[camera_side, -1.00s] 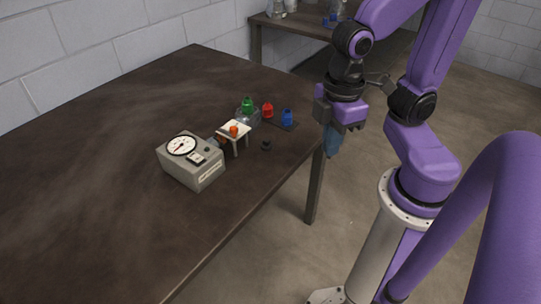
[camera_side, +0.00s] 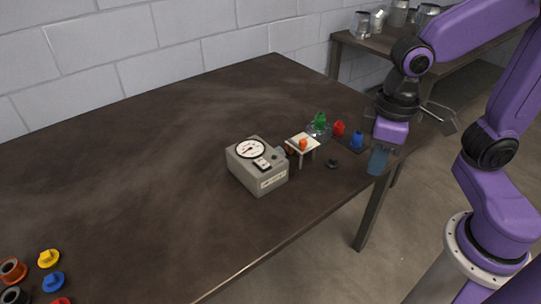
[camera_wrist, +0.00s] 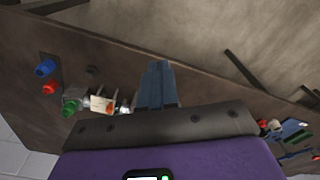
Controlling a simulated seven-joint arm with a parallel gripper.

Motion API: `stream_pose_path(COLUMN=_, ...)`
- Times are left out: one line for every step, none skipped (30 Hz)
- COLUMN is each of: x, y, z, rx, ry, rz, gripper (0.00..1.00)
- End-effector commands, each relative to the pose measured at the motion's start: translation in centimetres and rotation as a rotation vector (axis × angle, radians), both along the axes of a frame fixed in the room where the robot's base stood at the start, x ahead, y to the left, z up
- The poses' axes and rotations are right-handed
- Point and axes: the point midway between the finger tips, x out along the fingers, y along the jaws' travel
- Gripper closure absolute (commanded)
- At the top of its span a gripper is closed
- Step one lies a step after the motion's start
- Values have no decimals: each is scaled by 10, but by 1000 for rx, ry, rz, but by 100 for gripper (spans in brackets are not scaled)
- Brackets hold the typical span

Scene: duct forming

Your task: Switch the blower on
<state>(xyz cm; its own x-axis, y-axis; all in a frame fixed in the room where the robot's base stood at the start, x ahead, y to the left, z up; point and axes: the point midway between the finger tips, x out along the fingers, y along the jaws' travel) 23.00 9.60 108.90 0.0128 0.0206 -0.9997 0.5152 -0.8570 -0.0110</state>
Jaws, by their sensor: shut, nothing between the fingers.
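The blower appears to be the grey box (camera_side: 257,170) with a round dial (camera_side: 250,148) on top, standing on the dark table. A small black-and-white switch panel (camera_side: 262,163) sits below the dial; its setting is too small to read. My gripper (camera_side: 379,160) is shut and empty, pointing down near the table's right edge, well to the right of the box. In the wrist view my blue fingers (camera_wrist: 158,75) are together, and the box's body is hidden behind my gripper.
A small white stand (camera_side: 302,143) with an orange piece is right of the box. Coloured spools (camera_side: 50,270) lie front left.

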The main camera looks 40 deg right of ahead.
Motion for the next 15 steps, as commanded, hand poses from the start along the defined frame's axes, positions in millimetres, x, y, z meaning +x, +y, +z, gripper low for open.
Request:
stream_pose_path(x=12, y=7, z=2, rx=0, ry=2, rz=-82, gripper=100)
stream_pose_path(x=18, y=10, z=3, rx=-1, ry=3, rz=-134, gripper=100)
stream_pose_path(x=27, y=15, z=5, rx=-2, ry=5, rz=-203, gripper=100)
stream_pose_path(x=33, y=18, z=6, rx=-2, ry=6, rz=-255, gripper=100)
stream_pose_path(x=40, y=21, z=7, rx=-2, ry=8, rz=-307, gripper=100)
stream_pose_path(x=49, y=26, z=8, rx=-1, ry=8, rz=-376, gripper=100)
stream_pose_path(x=55, y=29, z=9, rx=-2, ry=9, rz=-428, gripper=100)
stream_pose_path(x=62, y=32, z=10, rx=-1, ry=10, rz=-480, gripper=100)
stream_pose_path(x=70, y=35, z=11, rx=-2, ry=12, rz=-549, gripper=100)
stream_pose_path(x=77, y=38, z=12, rx=-2, ry=13, rz=-602, gripper=100)
stream_pose_path(x=84, y=41, z=13, rx=-1, ry=14, rz=-654, gripper=100)
stream_pose_path(x=92, y=44, z=14, rx=-1, ry=15, rz=-722, gripper=100)
stream_pose_path(x=99, y=46, z=14, rx=-2, ry=16, rz=-775, gripper=100)
stream_pose_path(x=105, y=49, z=15, rx=-2, ry=16, rz=-827, gripper=100)
stream_pose_path(x=114, y=52, z=16, rx=-2, ry=17, rz=-896, gripper=100)
